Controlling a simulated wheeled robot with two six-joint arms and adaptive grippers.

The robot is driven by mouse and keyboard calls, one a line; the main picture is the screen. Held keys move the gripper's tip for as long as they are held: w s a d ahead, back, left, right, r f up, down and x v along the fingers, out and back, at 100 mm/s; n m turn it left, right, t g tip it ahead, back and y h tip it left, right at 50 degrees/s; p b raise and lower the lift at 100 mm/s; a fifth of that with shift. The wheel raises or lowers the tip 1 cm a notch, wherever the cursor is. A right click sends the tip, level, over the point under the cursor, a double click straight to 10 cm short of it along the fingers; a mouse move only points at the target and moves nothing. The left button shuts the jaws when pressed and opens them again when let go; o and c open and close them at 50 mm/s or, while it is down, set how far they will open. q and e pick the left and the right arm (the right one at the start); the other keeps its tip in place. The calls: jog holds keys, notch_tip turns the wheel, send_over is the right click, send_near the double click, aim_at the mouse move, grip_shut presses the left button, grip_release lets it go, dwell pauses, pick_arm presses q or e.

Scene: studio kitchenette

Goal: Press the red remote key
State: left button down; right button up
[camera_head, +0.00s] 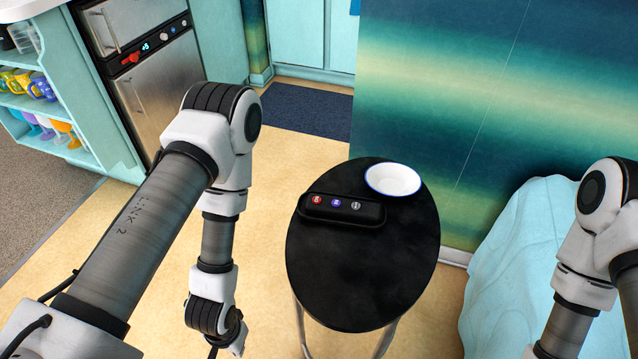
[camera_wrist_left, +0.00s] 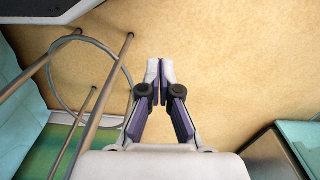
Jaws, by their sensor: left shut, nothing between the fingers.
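The black remote (camera_head: 342,210) lies on the round black table (camera_head: 350,285), towards its far left side. Its red key (camera_head: 317,200) is the leftmost of three; a blue key (camera_head: 336,203) and a grey key (camera_head: 355,206) sit to the right. My left arm hangs down left of the table, and its gripper is out of sight in the head view. In the left wrist view my left gripper (camera_wrist_left: 160,70) is shut and empty, with bare floor behind its fingertips. My right arm shows at the right edge of the head view, its gripper outside the picture.
The table's metal legs (camera_wrist_left: 105,90) show left of the gripper in the left wrist view. A light blue cloth (camera_head: 515,270) drapes at the right. The table's front half is clear.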

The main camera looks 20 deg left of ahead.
pick_arm(q)
notch_tip(320, 180, up, 17)
jog(key=p, duration=1.3)
notch_tip(320, 180, up, 18)
jog(key=n+t+h+p, duration=0.3)
jog(key=n+t+p, duration=0.2)
jog(key=t+p, duration=0.3)
send_over(314, 201)
jog(key=b, duration=0.1)
jog(key=shift+w+r+t, duration=0.1)
jog(key=shift+t, duration=0.2)
pick_arm(e)
notch_tip(314, 201, up, 24)
jog(key=shift+f, duration=0.1)
pick_arm(q)
notch_tip(314, 201, down, 8)
jog(key=b, duration=0.7)
jog(key=shift+f, duration=0.45)
pick_arm(e)
notch_tip(314, 201, down, 7)
